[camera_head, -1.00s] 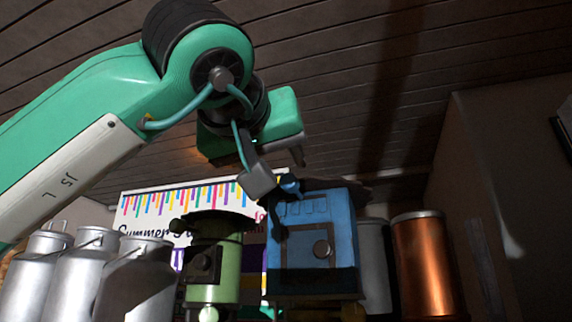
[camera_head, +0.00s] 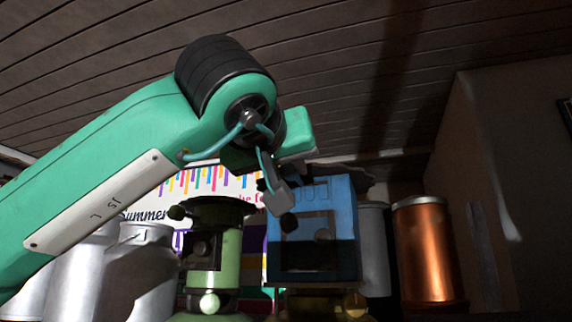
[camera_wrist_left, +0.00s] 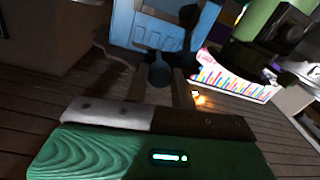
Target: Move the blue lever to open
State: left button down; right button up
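The blue machine (camera_head: 341,205) stands among the other items in the head view, and its panel fills the upper part of the left wrist view (camera_wrist_left: 180,22). The lever's rounded knob (camera_head: 289,223) shows dark just below my left gripper (camera_head: 279,200). In the left wrist view the blue knob (camera_wrist_left: 159,74) lies between the two fingers of my left gripper (camera_wrist_left: 160,88). Whether the fingers press on it cannot be told. My left arm hides part of the machine's upper left side. My right gripper is in neither view.
A green machine (camera_head: 228,255) stands close left of the blue one. Metal milk cans (camera_head: 150,275) stand further left. A copper cylinder (camera_head: 425,250) and a grey cylinder (camera_head: 374,258) stand to the right. A colourful sign (camera_head: 205,180) is behind.

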pick_arm(q)
jog(key=shift+s+d, duration=0.25)
jog(key=shift+d, duration=0.4)
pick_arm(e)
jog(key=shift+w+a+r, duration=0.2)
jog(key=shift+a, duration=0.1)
pick_arm(q)
jog(key=c, duration=1.4)
grip_release()
jog(key=shift+c, duration=0.2)
jog(key=o, duration=0.3)
jog(key=shift+d, duration=0.2)
